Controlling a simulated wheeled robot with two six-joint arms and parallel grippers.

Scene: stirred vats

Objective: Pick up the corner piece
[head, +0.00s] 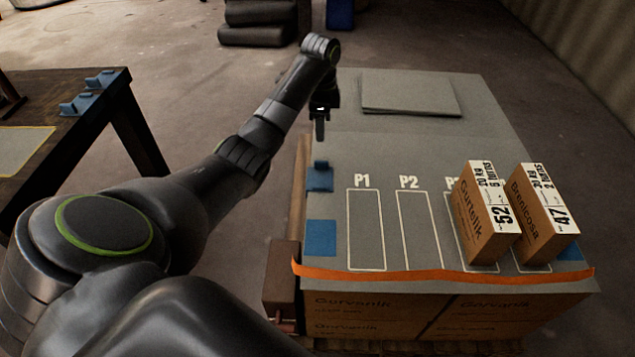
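Blue corner pieces show in several places. One blue piece (319,178) sits at the left edge of the grey sheet on the carton stack, with a raised part. Two small blue pieces, one nearer (76,104) and one farther (101,80), lie on the dark table at the left. My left gripper (320,132) points down near the left edge of the stack, beyond the raised blue piece and apart from it in the picture. Its fingers overlap from this angle, so their opening is unclear; no held object shows. My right gripper is not in view.
The grey-topped stack (385,150) has outlined slots P1 and P2 empty. Two cartons, Gurtelik (485,225) and Brenicosa (540,225), stand at its right. An orange strap (430,277) runs along the front edge. Flat grey sheets (410,92) lie at the back.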

